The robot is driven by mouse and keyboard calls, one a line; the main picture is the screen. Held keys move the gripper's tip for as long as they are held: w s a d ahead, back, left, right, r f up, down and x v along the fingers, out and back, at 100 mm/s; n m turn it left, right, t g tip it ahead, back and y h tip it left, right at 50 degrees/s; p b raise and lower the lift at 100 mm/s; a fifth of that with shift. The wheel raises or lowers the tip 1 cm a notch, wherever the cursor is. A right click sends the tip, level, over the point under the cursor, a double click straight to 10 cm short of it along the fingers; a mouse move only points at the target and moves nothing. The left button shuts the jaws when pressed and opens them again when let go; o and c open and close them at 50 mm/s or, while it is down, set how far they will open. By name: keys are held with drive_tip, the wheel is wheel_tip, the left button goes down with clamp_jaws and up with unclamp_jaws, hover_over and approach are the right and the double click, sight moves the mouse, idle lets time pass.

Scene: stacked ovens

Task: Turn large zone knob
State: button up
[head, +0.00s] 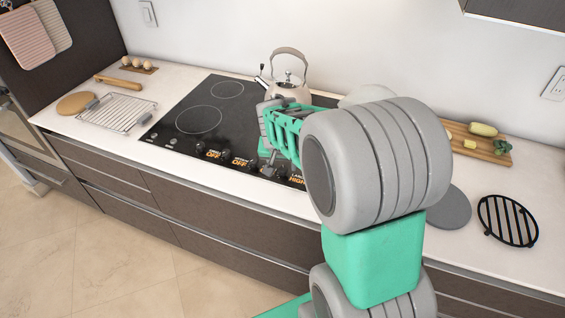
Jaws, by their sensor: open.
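The black cooktop (165,130) has a row of dark knobs along its front edge. Small screens by the knobs read OFF at the left knob (213,147) and OFF at the middle knob (242,158). The rightmost label (297,181) reads HIGH, with a cut-off word above it that seems to begin "LAR"; its knob is partly hidden by my arm. My gripper (268,158) is open and empty, low over the front of the cooktop near the knobs. I cannot tell whether its fingers touch a knob.
A kettle (290,88) stands at the back of the cooktop behind my gripper. A wire rack (117,112) lies to the left. A cutting board with food (478,146), a grey disc (452,208) and a black trivet (508,221) lie to the right.

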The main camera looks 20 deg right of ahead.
sight(283, 171)
drive_tip(key=shift+x, duration=1.25)
clamp_jaws()
